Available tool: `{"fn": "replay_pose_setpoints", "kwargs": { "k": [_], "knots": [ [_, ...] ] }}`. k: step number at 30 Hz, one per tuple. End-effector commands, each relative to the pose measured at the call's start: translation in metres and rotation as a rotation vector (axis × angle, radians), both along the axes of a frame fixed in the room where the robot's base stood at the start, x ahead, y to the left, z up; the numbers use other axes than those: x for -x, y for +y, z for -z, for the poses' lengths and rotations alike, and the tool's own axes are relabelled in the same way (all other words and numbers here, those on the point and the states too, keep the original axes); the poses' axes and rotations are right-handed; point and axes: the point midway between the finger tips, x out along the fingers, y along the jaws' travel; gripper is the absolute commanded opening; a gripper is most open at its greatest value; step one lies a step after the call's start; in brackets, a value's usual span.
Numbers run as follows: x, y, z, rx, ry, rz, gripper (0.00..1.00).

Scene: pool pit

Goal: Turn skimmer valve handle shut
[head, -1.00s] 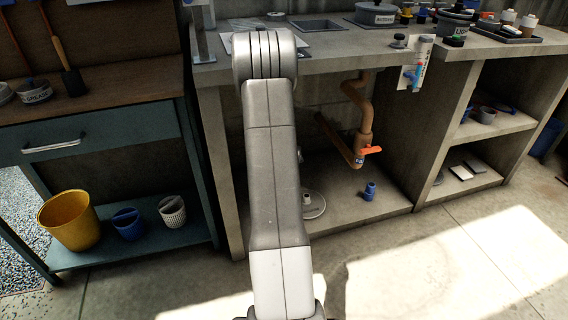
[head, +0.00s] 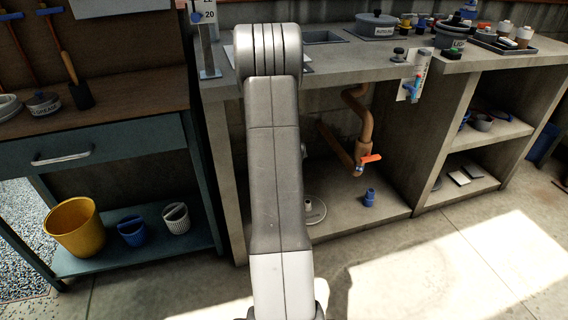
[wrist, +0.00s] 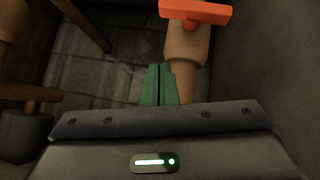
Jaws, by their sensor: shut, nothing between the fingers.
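The skimmer valve's orange handle (head: 371,158) sticks out to the right at the lower end of a brown pipe (head: 362,112) under the concrete counter. In the wrist view, an orange-red handle (wrist: 195,13) lies at the top edge, crosswise on a tan pipe (wrist: 186,52). My gripper (wrist: 157,70) shows there as two green fingers closed together with nothing between them. The fingertips appear below and left of the handle in the picture, apart from it.
The concrete counter (head: 330,72) stands over the valve, with a side wall to its right. A blue fitting (head: 369,198) stands on the shelf below. A yellow bucket (head: 74,228) and smaller cups sit at the left. Sunlit floor in front is clear.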

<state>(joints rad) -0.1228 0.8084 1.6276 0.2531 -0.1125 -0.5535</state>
Motion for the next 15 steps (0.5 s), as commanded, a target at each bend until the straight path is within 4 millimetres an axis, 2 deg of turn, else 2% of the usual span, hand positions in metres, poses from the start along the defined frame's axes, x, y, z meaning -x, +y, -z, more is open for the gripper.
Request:
{"fn": "replay_pose_setpoints", "kwargs": {
  "k": [6,15],
  "knots": [
    [0.032,-0.010,-0.031,0.001,0.001,0.000,0.00],
    [0.057,-0.018,-0.056,0.000,0.001,0.000,0.00]
  ]
}}
